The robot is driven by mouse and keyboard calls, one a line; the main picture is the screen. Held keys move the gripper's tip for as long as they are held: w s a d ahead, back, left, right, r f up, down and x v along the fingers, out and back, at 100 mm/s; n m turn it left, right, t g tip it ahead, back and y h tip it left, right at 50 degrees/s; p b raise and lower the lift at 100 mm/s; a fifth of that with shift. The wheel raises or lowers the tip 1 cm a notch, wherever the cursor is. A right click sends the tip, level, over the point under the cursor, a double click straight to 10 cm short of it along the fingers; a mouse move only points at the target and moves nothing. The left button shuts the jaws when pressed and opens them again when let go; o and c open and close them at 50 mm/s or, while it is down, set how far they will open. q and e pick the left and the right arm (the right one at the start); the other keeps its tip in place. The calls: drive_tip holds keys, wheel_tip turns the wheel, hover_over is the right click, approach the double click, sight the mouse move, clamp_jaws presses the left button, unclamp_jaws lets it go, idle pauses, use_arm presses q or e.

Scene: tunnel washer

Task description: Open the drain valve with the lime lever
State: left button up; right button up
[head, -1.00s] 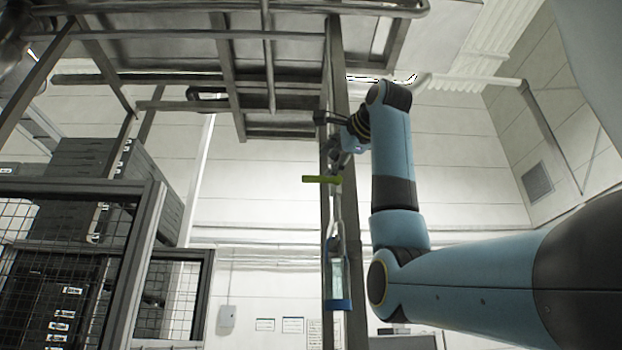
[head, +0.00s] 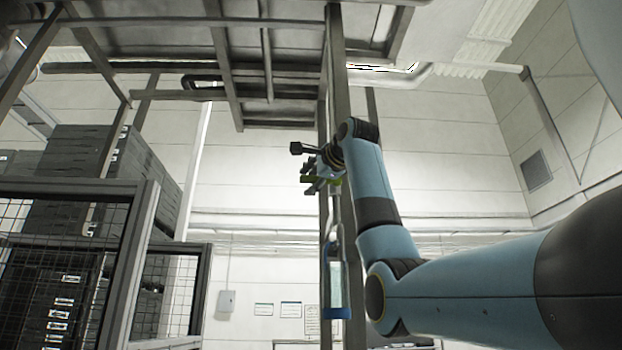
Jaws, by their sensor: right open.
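The lime lever (head: 306,180) shows as a short bar at the post in the middle of the head view, partly hidden by my right gripper. It lies roughly level. Below it, a thin pipe leads down to a clear cylinder (head: 336,285) with blue ends. My right gripper (head: 302,168) is at the lever, its dark fingers spread and pointing left. One finger is above the lever and the other is close to it. I cannot tell whether they touch it. The valve body is hidden behind my gripper. My left gripper is out of view.
A grey upright post (head: 338,120) stands right behind the lever and carries a metal frame (head: 240,50) overhead. A mesh fence (head: 140,260) and stacked dark crates (head: 100,170) stand at the left. The space left of the lever is free.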

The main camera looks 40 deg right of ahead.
clamp_jaws()
